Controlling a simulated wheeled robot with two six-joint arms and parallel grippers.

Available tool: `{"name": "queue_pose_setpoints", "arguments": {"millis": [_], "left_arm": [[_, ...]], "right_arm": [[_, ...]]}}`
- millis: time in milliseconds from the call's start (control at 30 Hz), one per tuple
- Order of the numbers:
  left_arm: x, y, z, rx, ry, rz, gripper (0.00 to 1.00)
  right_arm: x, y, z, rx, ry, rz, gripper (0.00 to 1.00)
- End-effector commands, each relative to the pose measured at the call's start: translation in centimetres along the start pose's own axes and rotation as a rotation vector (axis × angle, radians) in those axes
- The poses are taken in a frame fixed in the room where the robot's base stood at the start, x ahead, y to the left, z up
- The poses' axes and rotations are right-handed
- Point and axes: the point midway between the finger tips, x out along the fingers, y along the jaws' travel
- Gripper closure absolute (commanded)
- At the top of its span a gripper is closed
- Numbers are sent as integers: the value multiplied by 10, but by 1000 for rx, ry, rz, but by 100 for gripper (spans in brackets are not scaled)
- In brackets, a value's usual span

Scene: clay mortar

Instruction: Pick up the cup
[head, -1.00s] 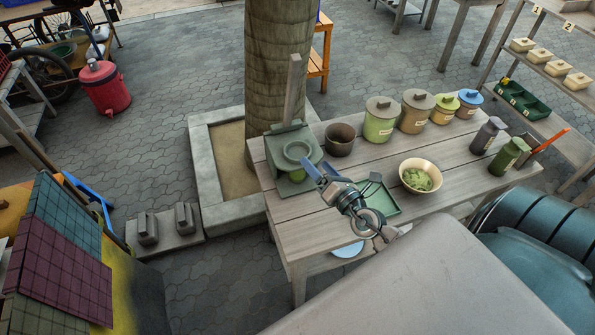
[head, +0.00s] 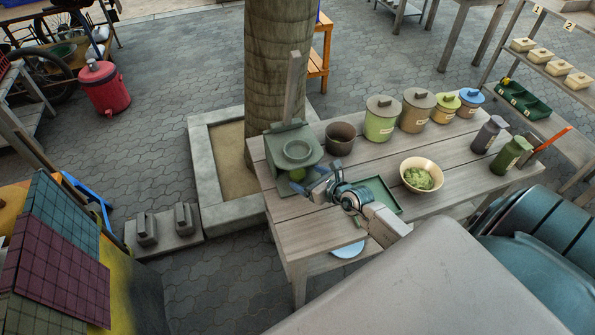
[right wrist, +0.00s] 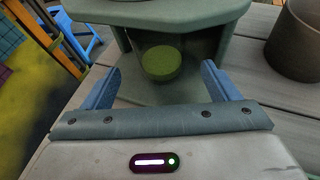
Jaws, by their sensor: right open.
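A clear cup with green contents (right wrist: 161,62) stands inside the open front of a green-grey stand (right wrist: 125,72). In the head view the cup shows only as a small green patch (head: 297,174) under the stand's top (head: 281,151). My right gripper (head: 318,184) is in front of the stand, low over the table. In the right wrist view its blue fingers (right wrist: 160,80) are spread wide, one on each side of the cup's line, with the cup ahead between them. The gripper is empty, and I see no contact with the cup. My left gripper is not in view.
A dark pot (head: 340,138) stands just right of the stand, and a green tray (head: 382,207) lies beside my right gripper. A bowl of green stuff (head: 422,174) and several lidded jars (head: 382,120) stand farther right. A tree trunk (head: 279,70) rises behind the table (head: 318,232).

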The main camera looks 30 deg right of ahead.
Motion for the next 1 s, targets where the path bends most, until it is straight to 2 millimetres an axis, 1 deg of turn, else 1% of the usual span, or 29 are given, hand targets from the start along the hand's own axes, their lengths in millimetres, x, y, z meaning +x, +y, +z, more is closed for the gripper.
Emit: {"name": "queue_pose_setpoints", "arguments": {"millis": [133,200,300,400,567,600,633,833,867,1000], "left_arm": [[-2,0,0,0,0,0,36],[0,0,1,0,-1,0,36],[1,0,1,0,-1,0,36],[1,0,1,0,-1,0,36],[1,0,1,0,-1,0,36],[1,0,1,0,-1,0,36],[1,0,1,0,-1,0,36],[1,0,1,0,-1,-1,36],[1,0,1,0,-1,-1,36],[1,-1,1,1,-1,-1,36]], "right_arm": [[22,-1,7,4,-4,0,18],[32,-1,6,3,-3,0,18],[42,-1,6,3,-2,0,18],[46,-1,6,1,-1,0,18],[46,-1,6,0,-1,0,18],[46,-1,6,1,-1,0,20],[46,-1,6,1,-2,0,26],[46,-1,6,1,-2,0,66],[46,-1,6,1,-2,0,67],[45,-1,6,1,-2,0,67]]}}
